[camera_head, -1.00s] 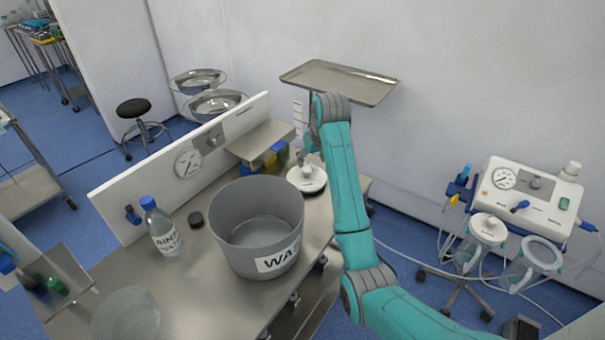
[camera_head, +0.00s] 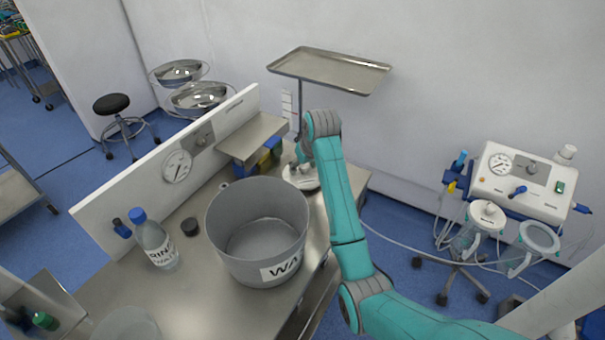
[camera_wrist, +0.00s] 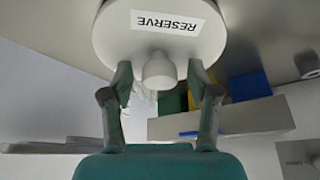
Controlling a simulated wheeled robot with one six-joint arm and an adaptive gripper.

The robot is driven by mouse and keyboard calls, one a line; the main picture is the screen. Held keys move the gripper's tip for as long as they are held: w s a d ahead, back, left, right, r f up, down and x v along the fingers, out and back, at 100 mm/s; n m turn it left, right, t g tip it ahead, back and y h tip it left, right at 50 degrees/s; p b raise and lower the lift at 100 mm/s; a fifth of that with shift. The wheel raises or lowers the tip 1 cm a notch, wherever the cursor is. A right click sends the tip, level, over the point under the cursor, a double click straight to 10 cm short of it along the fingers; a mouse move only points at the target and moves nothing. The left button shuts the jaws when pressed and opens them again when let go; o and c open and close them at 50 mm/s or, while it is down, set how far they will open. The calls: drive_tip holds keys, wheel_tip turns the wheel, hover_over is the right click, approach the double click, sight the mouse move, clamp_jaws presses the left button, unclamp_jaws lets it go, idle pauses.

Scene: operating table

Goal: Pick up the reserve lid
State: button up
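The reserve lid (camera_wrist: 115,42) is a round white disc with a "RESERVE" label and a central knob (camera_wrist: 159,70). In the wrist view it fills the top middle. In the head view the lid (camera_head: 297,178) lies on the steel counter behind the waste bucket, partly covered by my arm. My gripper (camera_wrist: 159,76) is open, with one finger on each side of the knob and a visible gap on both sides. In the head view the fingers are mostly hidden behind my wrist.
A grey waste bucket (camera_head: 238,215) stands in front of the lid. A rinse water bottle (camera_head: 155,240) and a small black cap (camera_head: 190,226) are to its left. A raised steel shelf (camera_head: 250,137) with blue and yellow items beneath is close left of the lid. A suction unit (camera_head: 525,180) stands right.

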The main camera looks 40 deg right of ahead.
clamp_jaws()
drive_tip(key=shift+r, duration=0.1)
